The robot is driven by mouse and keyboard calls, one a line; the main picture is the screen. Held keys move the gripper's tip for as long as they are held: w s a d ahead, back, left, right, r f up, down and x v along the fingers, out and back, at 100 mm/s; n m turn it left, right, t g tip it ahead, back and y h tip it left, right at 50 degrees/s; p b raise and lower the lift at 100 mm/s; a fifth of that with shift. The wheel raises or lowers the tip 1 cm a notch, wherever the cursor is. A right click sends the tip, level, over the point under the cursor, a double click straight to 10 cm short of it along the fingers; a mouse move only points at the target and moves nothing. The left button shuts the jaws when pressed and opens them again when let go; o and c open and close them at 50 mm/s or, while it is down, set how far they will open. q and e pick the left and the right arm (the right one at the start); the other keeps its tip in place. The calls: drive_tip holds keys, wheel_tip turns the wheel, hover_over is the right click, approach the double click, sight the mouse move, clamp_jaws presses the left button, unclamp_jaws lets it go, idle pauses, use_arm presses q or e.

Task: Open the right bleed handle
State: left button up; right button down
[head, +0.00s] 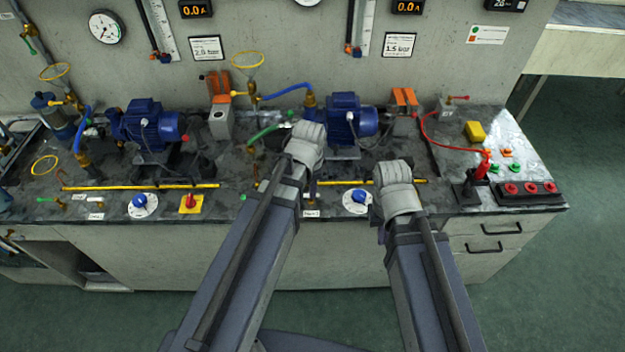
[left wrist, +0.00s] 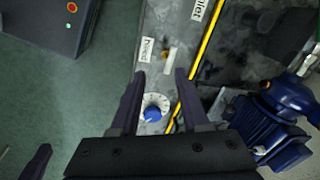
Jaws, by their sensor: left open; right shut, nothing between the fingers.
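I cannot tell the height gap. In the head view the label (head: 311,213) shows right of my left forearm; the handle is not clear there, and the left fingers are hidden behind my left wrist (head: 306,142). My right gripper (head: 378,213) is shut and empty near the bench's front edge, its fingers mostly hidden.
A white dial with a blue knob (head: 357,201) sits close by, between the left fingers in the wrist view (left wrist: 154,108). A yellow rail (head: 345,182) runs behind it. A blue pump (head: 350,118) stands further back. A red-handled device (head: 482,170) and red buttons (head: 528,188) are at right.

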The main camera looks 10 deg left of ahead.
use_arm(q)
drive_tip(key=m, duration=0.1)
drive_tip(key=w+m, duration=0.1)
drive_tip(key=m, duration=0.1)
drive_tip(key=shift+w+d+r+m, duration=0.2)
drive_tip(key=shift+w+r+m, duration=0.05)
drive_tip(key=shift+w+m, duration=0.15)
drive_tip(key=f+b, duration=0.2)
drive_tip(key=w+f+b, duration=0.1)
drive_tip(key=f+b, duration=0.4)
drive_tip(key=shift+w+a+f+b, duration=0.2)
drive_tip(key=shift+w+f+b, duration=0.1)
drive_tip(key=shift+f, duration=0.1)
drive_tip(key=shift+r, duration=0.1)
drive_tip(key=shift+c, duration=0.3)
clamp_jaws()
